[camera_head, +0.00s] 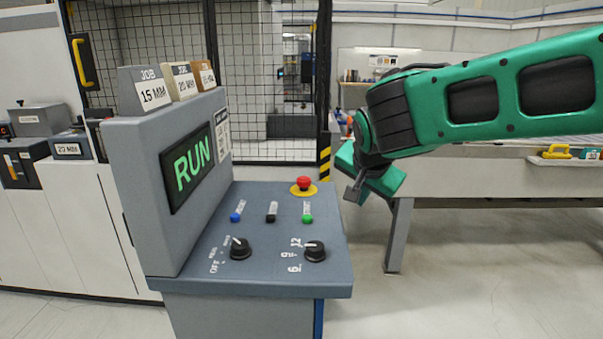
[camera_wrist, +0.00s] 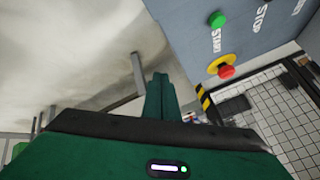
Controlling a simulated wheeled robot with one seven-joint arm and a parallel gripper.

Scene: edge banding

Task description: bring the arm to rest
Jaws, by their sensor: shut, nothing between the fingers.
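My green arm reaches in from the right in the head view. My gripper (camera_head: 355,191) hangs at its end, to the right of the control console (camera_head: 250,265) and apart from it. In the wrist view my gripper (camera_wrist: 160,78) is shut and empty, with its fingers together over the floor. The console's screen (camera_head: 190,166) reads RUN in green. The green START button (camera_head: 307,219) and the red emergency button (camera_head: 304,184) on a yellow base are on its top. The START button (camera_wrist: 217,20) and the red button (camera_wrist: 226,71) also show in the wrist view.
A long bench (camera_head: 470,175) stands behind my arm, with a yellow tool (camera_head: 557,152) on it. A mesh fence (camera_head: 265,90) with a yellow-black striped post (camera_head: 325,160) stands behind the console. White cabinets (camera_head: 75,230) are at left. Open floor (camera_head: 470,270) lies at right.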

